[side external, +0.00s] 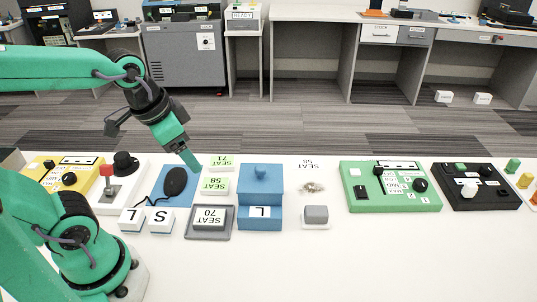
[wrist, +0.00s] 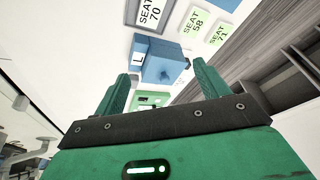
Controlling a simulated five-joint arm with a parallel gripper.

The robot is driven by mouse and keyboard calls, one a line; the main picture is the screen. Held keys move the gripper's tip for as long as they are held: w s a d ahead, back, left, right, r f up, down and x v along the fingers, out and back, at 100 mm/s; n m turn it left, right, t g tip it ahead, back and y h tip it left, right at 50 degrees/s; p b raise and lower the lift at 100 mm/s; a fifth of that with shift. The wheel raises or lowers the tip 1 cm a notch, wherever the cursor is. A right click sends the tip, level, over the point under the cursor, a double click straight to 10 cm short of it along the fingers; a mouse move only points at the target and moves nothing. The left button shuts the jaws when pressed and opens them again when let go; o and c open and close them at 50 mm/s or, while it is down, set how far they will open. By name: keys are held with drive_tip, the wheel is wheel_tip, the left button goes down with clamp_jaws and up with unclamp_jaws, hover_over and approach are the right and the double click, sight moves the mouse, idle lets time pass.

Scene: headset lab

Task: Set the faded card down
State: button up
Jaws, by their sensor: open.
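My gripper (side external: 192,163) is open and empty above the table, near the green cards. The wrist view also shows its two fingers (wrist: 162,85) apart with nothing between them. A white card marked SEAT 58 (side external: 307,163) lies on the white table right of the blue box. A green card marked SEAT 71 (side external: 222,161) lies behind a green card marked SEAT 58 (side external: 216,185); both show in the wrist view too. A card marked SEAT 70 (side external: 209,216) lies on a grey tray (side external: 194,236). I cannot tell for certain which card is the faded one.
A blue box (side external: 259,187) marked L stands right of the green cards. A black mouse (side external: 175,182) lies on a blue mat. A grey block (side external: 316,214) stands right of the box, and a green control panel (side external: 390,187) is farther right.

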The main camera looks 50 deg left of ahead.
drive_tip(key=shift+s+r+n+t, duration=0.35)
drive_tip(key=shift+s+r+n, duration=0.1)
drive_tip(key=shift+r+n, duration=0.2)
drive_tip(key=shift+s+r+n+t, duration=0.35)
drive_tip(key=shift+s+r+n, duration=0.1)
drive_tip(key=shift+r+n, duration=0.15)
